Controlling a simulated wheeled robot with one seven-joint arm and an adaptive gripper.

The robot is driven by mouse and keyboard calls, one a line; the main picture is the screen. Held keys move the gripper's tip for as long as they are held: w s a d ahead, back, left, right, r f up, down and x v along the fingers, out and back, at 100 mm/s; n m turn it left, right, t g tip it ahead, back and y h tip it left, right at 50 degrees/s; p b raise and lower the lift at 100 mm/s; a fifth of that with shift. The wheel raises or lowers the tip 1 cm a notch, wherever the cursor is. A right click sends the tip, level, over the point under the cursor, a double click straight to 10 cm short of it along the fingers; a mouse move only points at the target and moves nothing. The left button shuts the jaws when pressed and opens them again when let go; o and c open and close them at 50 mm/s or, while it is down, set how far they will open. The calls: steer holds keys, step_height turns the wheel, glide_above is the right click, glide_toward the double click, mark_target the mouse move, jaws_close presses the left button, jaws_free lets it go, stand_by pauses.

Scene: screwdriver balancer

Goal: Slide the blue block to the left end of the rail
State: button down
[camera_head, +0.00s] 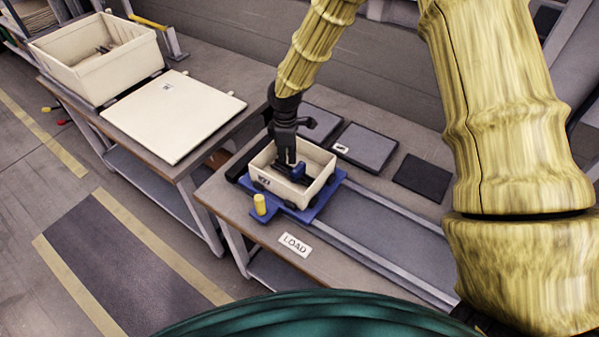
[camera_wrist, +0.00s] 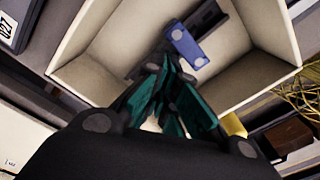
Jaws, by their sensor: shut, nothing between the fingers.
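A flat blue block (camera_head: 323,203) sits at the left end of the rail (camera_head: 385,240), close to a black piece (camera_head: 240,166) there. A cream crate (camera_head: 318,196) stands on the block and hides most of it. A yellow peg (camera_head: 260,204) stands at the block's front corner. My gripper (camera_head: 291,163) is shut and empty, pointing down into the crate. In the wrist view its teal fingertips (camera_wrist: 166,66) are together inside the crate (camera_wrist: 270,75). A dark tool with a blue end (camera_wrist: 186,46) lies in the crate beside the fingertips; I cannot tell whether they touch it.
Dark flat pads (camera_head: 365,148) lie on the table behind the rail. A LOAD label (camera_head: 296,245) is on the table's front edge. A second table at left holds a cream board (camera_head: 172,115) and a larger crate (camera_head: 98,75). The rail right of the block is clear.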

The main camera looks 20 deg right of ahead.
steer(key=shift+w+a, duration=0.7)
steer(key=shift+w, duration=0.2)
steer(key=shift+w+a, duration=0.65)
steer(key=shift+w, duration=0.2)
stand_by(2.4)
step_height(320, 180, up, 8)
steer(key=p, duration=0.5)
steer(key=shift+p, duration=0.35)
stand_by(0.5)
stand_by(0.5)
